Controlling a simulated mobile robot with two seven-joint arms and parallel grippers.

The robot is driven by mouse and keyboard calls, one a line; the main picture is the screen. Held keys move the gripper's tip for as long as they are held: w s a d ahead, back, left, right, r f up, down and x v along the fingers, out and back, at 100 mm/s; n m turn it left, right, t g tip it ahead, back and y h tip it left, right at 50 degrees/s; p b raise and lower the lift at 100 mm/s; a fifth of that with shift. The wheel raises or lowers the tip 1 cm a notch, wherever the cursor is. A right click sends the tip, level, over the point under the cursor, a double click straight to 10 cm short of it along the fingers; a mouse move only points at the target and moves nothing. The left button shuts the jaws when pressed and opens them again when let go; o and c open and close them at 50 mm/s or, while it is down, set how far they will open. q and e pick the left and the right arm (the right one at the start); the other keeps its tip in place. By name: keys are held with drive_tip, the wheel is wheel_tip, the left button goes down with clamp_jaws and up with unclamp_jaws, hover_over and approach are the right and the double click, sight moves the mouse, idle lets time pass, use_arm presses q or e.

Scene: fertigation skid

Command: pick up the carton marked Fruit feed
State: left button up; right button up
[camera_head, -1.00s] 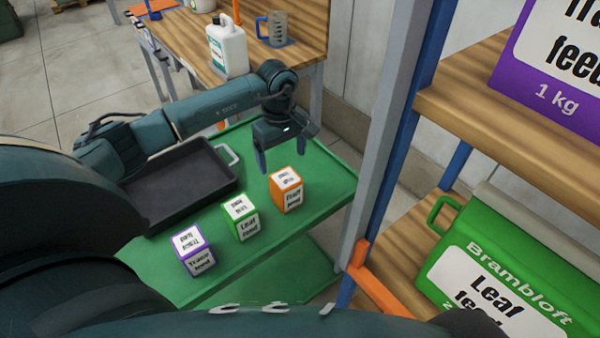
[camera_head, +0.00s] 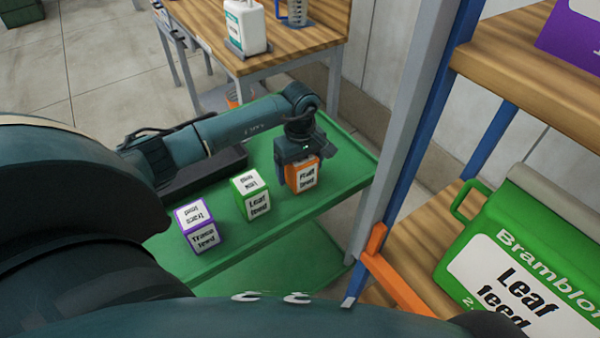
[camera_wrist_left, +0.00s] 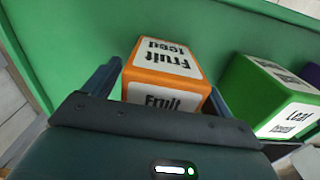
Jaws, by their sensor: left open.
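The orange carton marked Fruit feed (camera_head: 306,177) stands upright on the green cart top (camera_head: 330,190), at the right end of a row of cartons. My left gripper (camera_head: 297,180) is over it from above. In the left wrist view the same carton (camera_wrist_left: 165,72) sits between the two fingers of my left gripper (camera_wrist_left: 160,85). One finger is on each side, and the gripper is open. A small gap shows at the left finger; I cannot tell whether the right finger touches. My right gripper is not in view.
The green Leaf feed carton (camera_head: 252,196) stands close on the left, with the purple Trace feed carton (camera_head: 197,228) beyond it. A dark tray (camera_head: 205,172) lies behind, partly hidden by my arm. A shelf post (camera_head: 400,150) rises right of the cart.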

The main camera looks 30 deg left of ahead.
use_arm(q)
drive_tip(key=shift+f, duration=0.75)
drive_tip(key=shift+r, duration=0.15)
drive_tip(key=c, duration=1.3)
